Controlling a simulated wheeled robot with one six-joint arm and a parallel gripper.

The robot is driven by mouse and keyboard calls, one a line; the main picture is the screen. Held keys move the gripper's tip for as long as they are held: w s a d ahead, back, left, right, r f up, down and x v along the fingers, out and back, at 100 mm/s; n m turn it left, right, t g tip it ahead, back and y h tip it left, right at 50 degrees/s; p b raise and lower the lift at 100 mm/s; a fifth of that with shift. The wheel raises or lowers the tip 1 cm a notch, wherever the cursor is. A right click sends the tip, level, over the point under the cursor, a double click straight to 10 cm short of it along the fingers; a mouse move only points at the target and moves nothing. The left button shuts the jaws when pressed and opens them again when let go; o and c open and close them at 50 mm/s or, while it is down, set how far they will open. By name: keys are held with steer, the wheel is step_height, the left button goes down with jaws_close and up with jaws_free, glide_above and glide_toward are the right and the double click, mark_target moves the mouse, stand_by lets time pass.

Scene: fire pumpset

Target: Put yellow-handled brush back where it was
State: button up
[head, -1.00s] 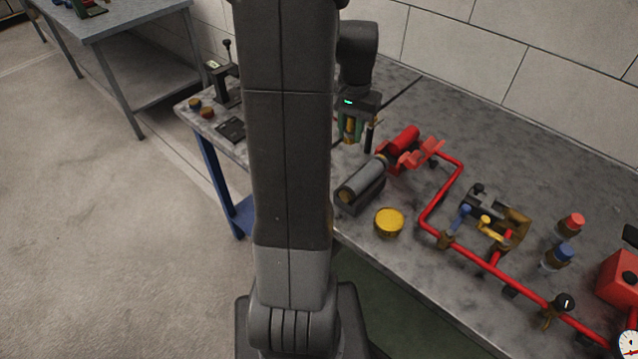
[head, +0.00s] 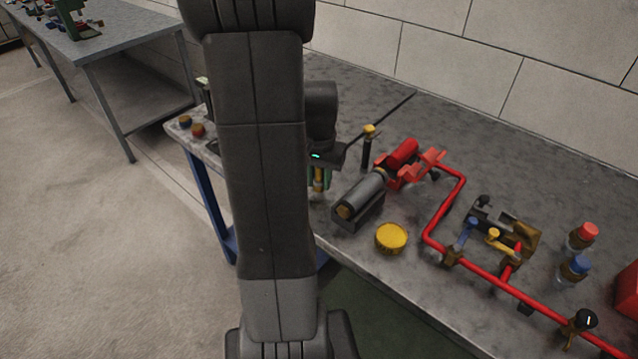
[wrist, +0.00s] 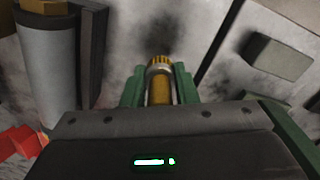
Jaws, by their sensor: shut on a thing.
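My gripper (head: 319,188) is at the bench's left part, just left of the grey cylinder. In the wrist view its green fingers (wrist: 160,92) are shut on a brass-yellow, ribbed round piece, which I take to be the handle of the yellow-handled brush (wrist: 160,68). Its yellow part also shows in the head view (head: 319,179). The lower end of the held thing is hidden, so I cannot tell whether it touches the bench.
The grey cylinder (head: 362,194) lies in a dark cradle close to my gripper. A black post with a yellow top (head: 368,132) stands behind. A yellow round lid (head: 391,238), red piping (head: 485,264) and two bottles (head: 573,270) are further right.

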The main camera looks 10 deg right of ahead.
steer(key=shift+f, duration=0.9)
steer(key=shift+f, duration=0.2)
steer(key=o, duration=1)
step_height(320, 180, up, 12)
steer(key=shift+r+p, duration=0.25)
steer(key=shift+p, duration=0.05)
